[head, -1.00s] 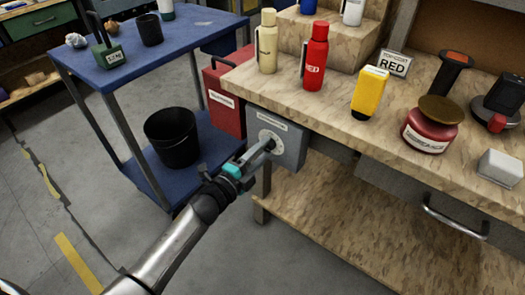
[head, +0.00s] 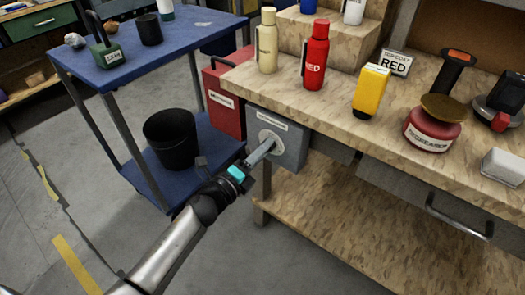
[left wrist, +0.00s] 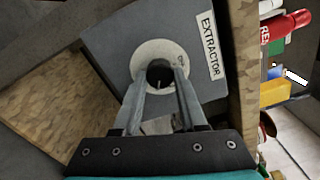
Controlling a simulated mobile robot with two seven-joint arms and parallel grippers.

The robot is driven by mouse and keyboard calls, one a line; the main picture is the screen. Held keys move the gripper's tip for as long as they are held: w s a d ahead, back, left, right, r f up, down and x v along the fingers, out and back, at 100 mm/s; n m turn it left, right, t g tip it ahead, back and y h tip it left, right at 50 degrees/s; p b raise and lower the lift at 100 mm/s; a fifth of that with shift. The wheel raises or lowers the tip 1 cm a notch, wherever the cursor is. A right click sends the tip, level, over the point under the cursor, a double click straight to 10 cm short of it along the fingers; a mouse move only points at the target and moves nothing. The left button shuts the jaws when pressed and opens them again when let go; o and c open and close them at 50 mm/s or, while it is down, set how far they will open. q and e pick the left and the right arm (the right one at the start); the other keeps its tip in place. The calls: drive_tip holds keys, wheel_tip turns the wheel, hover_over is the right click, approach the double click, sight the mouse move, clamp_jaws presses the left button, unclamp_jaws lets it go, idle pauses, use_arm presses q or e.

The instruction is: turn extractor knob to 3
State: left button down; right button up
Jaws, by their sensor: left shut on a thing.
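The extractor box (head: 290,145) is a grey box under the left end of the workbench top. It also shows in the left wrist view, labelled EXTRACTOR (left wrist: 115,35). On its front is a pale round dial (head: 279,145), also in the left wrist view (left wrist: 146,54), with a dark knob (left wrist: 157,73) at its middle. My left gripper (head: 266,150) reaches the dial, and its fingers (left wrist: 163,84) are shut on the knob. The fingers cover part of the dial. Most of the dial's marks are hidden or too small to read. My right gripper is not in view.
The workbench (head: 335,105) holds a cream flask (head: 267,45), a red flask (head: 315,58), a yellow bottle (head: 371,88) and a red jar (head: 431,132). A red box (head: 226,98) is left of the extractor box. A blue cart (head: 75,62) with a black bin (head: 172,140) stands further left.

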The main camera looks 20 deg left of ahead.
use_arm(q)
drive_tip(key=shift+c, duration=2.3)
unclamp_jaws()
drive_tip(key=shift+s, duration=0.1)
drive_tip(key=p+v, duration=0.3)
drive_tip(key=v, duration=1.2)
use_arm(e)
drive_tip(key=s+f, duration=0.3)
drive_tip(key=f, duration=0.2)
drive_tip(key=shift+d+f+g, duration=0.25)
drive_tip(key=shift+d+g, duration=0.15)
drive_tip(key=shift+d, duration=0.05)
